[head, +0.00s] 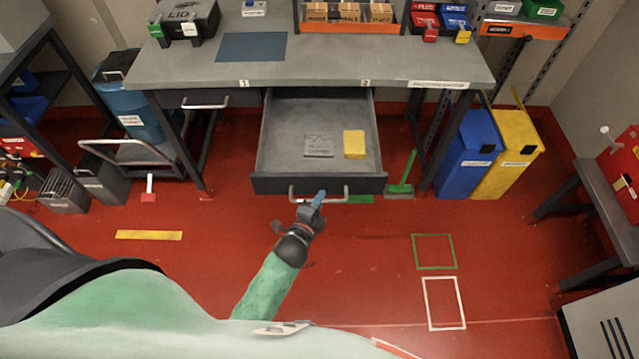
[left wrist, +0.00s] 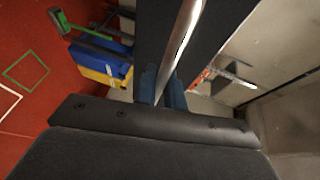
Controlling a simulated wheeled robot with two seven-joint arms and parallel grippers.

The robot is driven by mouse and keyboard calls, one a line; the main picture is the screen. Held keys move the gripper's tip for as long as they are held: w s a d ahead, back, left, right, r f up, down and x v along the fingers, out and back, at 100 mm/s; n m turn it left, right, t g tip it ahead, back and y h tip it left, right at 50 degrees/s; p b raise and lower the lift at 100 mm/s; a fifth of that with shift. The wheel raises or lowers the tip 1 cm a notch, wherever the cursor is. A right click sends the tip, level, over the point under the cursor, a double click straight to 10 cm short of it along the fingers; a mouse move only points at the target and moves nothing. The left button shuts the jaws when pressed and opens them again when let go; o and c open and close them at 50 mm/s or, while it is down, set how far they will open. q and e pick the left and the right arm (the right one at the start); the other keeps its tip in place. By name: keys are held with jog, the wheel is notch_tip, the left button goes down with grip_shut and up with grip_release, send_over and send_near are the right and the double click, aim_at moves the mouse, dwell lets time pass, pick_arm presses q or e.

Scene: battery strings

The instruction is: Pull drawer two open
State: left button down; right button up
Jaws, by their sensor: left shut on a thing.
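Drawer two (head: 268,160) stands pulled out from the grey workbench, under the label 2 (head: 365,83). Inside it lie a dark grey block (head: 318,146) and a yellow block (head: 354,144). My left gripper (head: 319,198) is shut on the drawer's metal handle (head: 338,191) at the drawer front. In the left wrist view the silver handle bar (left wrist: 183,38) runs between the blue fingers of my left gripper (left wrist: 162,88). My right gripper is not in view.
The closed drawer under label 1 has its own handle (head: 205,104). A blue bin (head: 468,155) and a yellow bin (head: 510,155) stand at the right, with a green brush (head: 402,187) near them. The red floor in front of the drawer is mostly clear.

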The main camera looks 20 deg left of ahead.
pick_arm(q)
jog(key=shift+s+d, duration=0.15)
jog(key=shift+s, duration=0.35)
jog(key=shift+s+d, duration=0.15)
jog(key=shift+s, duration=0.35)
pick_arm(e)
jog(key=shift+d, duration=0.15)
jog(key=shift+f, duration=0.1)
pick_arm(q)
jog(key=c, duration=1.5)
grip_release()
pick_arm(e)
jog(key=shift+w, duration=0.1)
